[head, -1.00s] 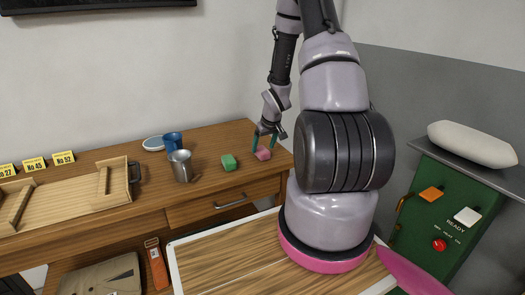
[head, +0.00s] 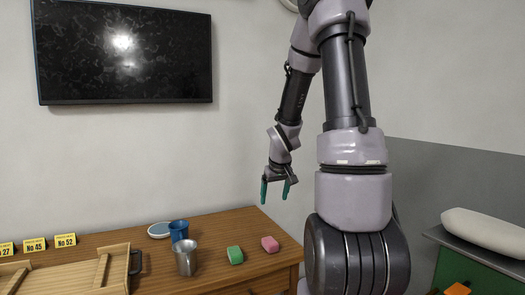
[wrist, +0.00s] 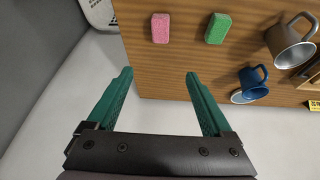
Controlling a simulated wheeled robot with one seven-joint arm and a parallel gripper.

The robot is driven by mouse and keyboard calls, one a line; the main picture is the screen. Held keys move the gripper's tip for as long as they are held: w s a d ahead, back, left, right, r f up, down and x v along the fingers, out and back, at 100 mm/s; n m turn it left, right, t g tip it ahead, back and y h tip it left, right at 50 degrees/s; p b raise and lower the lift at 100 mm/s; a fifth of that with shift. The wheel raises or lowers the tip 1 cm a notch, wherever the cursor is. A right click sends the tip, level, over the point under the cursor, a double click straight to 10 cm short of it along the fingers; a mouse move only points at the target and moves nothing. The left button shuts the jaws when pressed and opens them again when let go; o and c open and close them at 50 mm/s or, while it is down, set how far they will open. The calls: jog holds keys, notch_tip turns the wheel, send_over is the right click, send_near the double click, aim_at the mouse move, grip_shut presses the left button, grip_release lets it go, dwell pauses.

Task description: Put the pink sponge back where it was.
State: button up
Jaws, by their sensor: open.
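The pink sponge (head: 270,244) lies on the wooden counter near its right end, to the right of the green sponge (head: 235,255). In the wrist view the pink sponge (wrist: 161,28) lies beside the green sponge (wrist: 218,28) with a gap between them. My gripper (head: 276,192) is open and empty, raised above the counter's back edge near the wall. In the wrist view its two green fingers (wrist: 160,75) are spread apart with nothing between them, and both sponges lie beyond the tips.
A metal mug (head: 186,258), a blue mug (head: 179,231) and a pale round dish (head: 159,230) stand left of the sponges. A wooden tray (head: 60,275) and numbered yellow tags (head: 35,245) are further left. A screen (head: 125,55) hangs on the wall.

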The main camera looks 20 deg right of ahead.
jog(key=s+a+r+m+t+y, duration=0.1)
jog(key=s+a+r, duration=0.5)
jog(key=s+r, duration=0.4)
jog(key=s+a+r+m+t+y, duration=0.1)
jog(key=s+a+r+m+y, duration=0.1)
jog(key=s+a+r, duration=0.5)
jog(key=s+r, duration=0.3)
jog(key=r, duration=0.1)
jog(key=shift+a+r, duration=0.25)
jog(key=shift+r, duration=0.05)
